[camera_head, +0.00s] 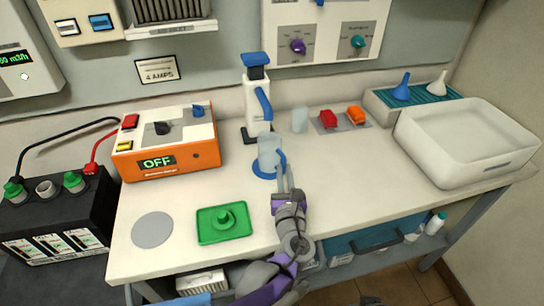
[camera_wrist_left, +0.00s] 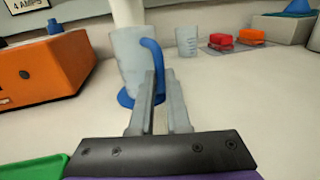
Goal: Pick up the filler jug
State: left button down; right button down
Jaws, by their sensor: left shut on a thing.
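The filler jug (camera_head: 269,154) is a translucent grey cup with a blue handle, standing upright on a blue round base on the bench. It also shows in the left wrist view (camera_wrist_left: 127,60), with its blue handle (camera_wrist_left: 153,62) on the right side. My left gripper (camera_head: 283,172) reaches in from the front, its fingers at the handle. It is shut on the handle; the fingertips partly cover the handle's lower end. The jug appears to rest on or just over the blue base. My right gripper is not in view.
A white dispenser (camera_head: 256,105) with a blue top stands right behind the jug. An orange charger (camera_head: 185,158) reading OFF is at left, a green tray (camera_head: 224,232) in front. A small clear beaker (camera_head: 299,119) and a white basin (camera_head: 437,166) are at right. Bench right of the gripper is clear.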

aim_at(284, 157)
pick_arm(q)
jog(key=shift+r, duration=0.15)
dwell(0.5)
jog(key=shift+s+r+p, duration=0.1)
jog(key=shift+r+p, duration=0.5)
jog(key=shift+r, duration=1.15)
jog(key=s+d, duration=0.2)
jog(key=s, duration=1.5)
jog(key=shift+s+p, duration=0.3)
jog(key=shift+p, duration=0.15)
jog(key=shift+s+d+f, duration=0.1)
jog(key=shift+f, duration=0.05)
